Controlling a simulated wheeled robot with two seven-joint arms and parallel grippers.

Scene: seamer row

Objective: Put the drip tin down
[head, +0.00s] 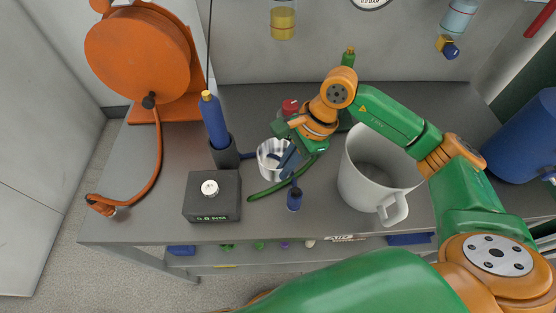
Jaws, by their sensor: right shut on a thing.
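The drip tin, a small shiny metal tin (267,162), is in the middle of the grey bench in the head view. My right gripper (289,160) reaches in from the right, its dark fingers shut on the tin's right side. The tin looks roughly upright. I cannot tell whether its bottom touches the bench. My left gripper is not in view.
A blue bottle (214,120) stands in a dark holder left of the tin. A grey box with a display (212,197) is front left. A small blue bottle (294,199), green hose (268,192) and white jug (362,185) are close by. An orange hose reel (138,55) stands back left.

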